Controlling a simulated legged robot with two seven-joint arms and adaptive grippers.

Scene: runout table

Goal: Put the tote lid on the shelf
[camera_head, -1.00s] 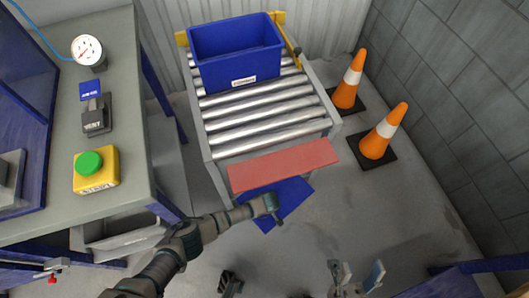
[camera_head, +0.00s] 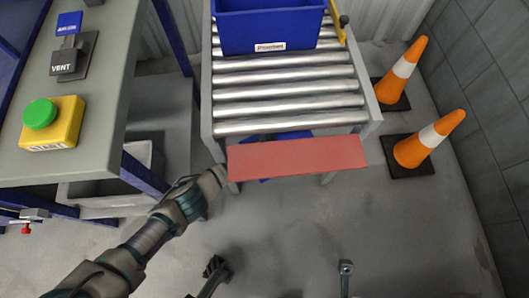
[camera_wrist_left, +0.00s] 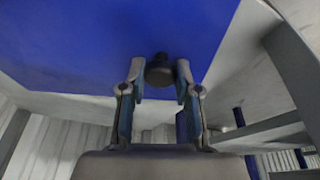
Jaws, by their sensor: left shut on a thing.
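The tote lid is a flat blue panel (camera_wrist_left: 110,45) with a dark round knob (camera_wrist_left: 160,72). It fills the top of the left wrist view. My left gripper (camera_wrist_left: 160,82) is shut on that knob, one finger on each side. In the head view only slivers of the lid (camera_head: 292,136) show, under the roller table behind a red board. My left forearm reaches in from the lower left, and its gripper is hidden there by the board and table. I cannot make out the shelf surface clearly.
The roller table (camera_head: 290,95) carries a blue tote (camera_head: 270,28). The red board (camera_head: 297,156) lies across its front end. A workbench (camera_head: 115,70) with a green button box (camera_head: 52,122) stands left. Two orange cones (camera_head: 428,138) stand right. The front floor is mostly clear.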

